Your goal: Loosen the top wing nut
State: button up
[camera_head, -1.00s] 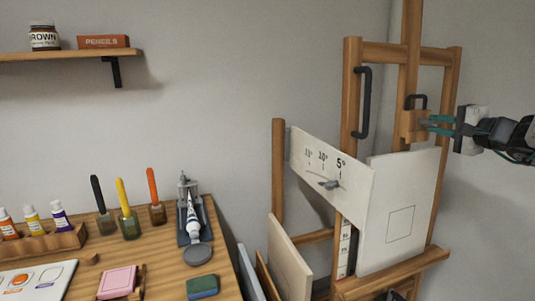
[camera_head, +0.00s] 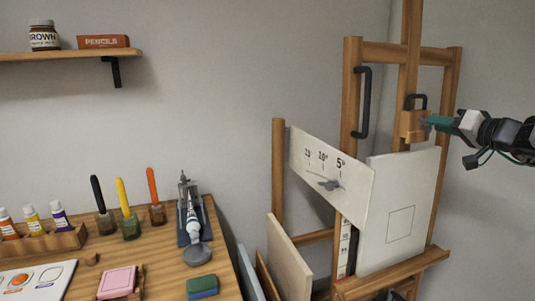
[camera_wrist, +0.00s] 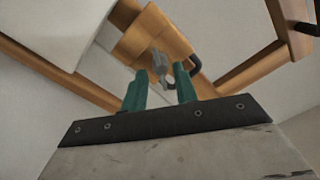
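The top wing nut (camera_wrist: 160,66) is a small grey metal piece on the wooden clamp block (camera_head: 413,127) of the easel's mast. In the head view my gripper's fingers cover most or all of it. My gripper (camera_wrist: 160,72) has two green fingers, spread apart, one on each side of the nut in the wrist view. A gap shows between each finger and the nut. In the head view my gripper (camera_head: 427,121) reaches in from the right, its tips close to the block. Exact depth around the nut is hard to tell.
A white canvas (camera_head: 403,212) stands on the easel below the block. A white angle-scale panel (camera_head: 330,165) with a grey wing-shaped piece (camera_head: 329,184) is to its left. Black handles (camera_head: 363,103) are on the frame. The cluttered wooden table (camera_head: 160,258) is far left.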

jog(key=v, duration=0.5)
jog(key=shift+s, duration=0.1)
dwell(0.3)
